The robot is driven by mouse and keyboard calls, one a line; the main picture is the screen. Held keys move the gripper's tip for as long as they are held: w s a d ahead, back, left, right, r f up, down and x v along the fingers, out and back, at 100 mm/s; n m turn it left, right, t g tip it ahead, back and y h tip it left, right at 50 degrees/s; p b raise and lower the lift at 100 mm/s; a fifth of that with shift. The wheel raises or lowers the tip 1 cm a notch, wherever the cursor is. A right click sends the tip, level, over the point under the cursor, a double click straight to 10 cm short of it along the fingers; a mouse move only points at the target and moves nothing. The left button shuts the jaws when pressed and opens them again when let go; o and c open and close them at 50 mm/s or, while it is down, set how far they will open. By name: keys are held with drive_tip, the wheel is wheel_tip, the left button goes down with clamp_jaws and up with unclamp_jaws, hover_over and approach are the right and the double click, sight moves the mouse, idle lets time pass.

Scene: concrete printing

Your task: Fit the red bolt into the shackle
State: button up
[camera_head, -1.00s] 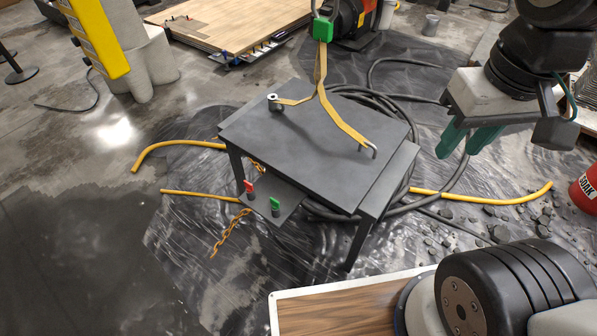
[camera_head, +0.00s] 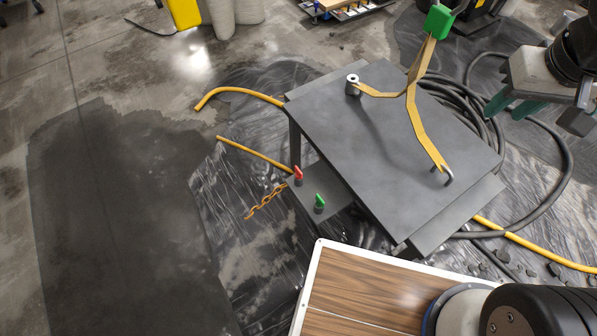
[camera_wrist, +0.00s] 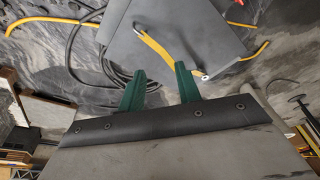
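The red bolt (camera_head: 298,173) stands upright on a low shelf (camera_head: 332,205) at the left front of the dark grey table (camera_head: 395,140), with a green bolt (camera_head: 319,201) beside it. A yellow two-legged strap (camera_head: 412,95) hangs from a green block (camera_head: 438,22).
Yellow hoses (camera_head: 255,152) and black hose coils (camera_head: 470,105) lie around the table. An orange chain (camera_head: 266,201) lies left of the shelf. A wood-topped panel with a white rim (camera_head: 312,265) is in front. Dark floor at the left is clear.

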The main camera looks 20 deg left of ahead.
drive_tip(key=w+a+f+n+t, duration=0.1)
drive_tip(key=w+a+f+n, duration=0.1)
drive_tip(key=w+a+f, duration=0.65)
drive_tip(key=n+t+y, duration=0.2)
drive_tip(key=n+y, duration=0.2)
hover_over(300, 172)
drive_tip(key=w+d, duration=0.4)
drive_tip(key=d, duration=0.5)
wheel_tip(300, 172, down, 24)
drive_tip(key=s+a+f+n+y, duration=0.1)
drive_tip(key=s+a+f, duration=0.2)
drive_tip(key=f, duration=0.2)
drive_tip(key=s+a+f+n+y, duration=0.1)
drive_tip(key=s+a+f+y, duration=0.1)
drive_tip(key=s+f, duration=0.3)
drive_tip(key=x, duration=0.9)
drive_tip(key=shift+w+d+r, duration=0.1)
drive_tip(key=shift+w+d, duration=0.15)
drive_tip(key=shift+w, duration=0.05)
clamp_jaws()
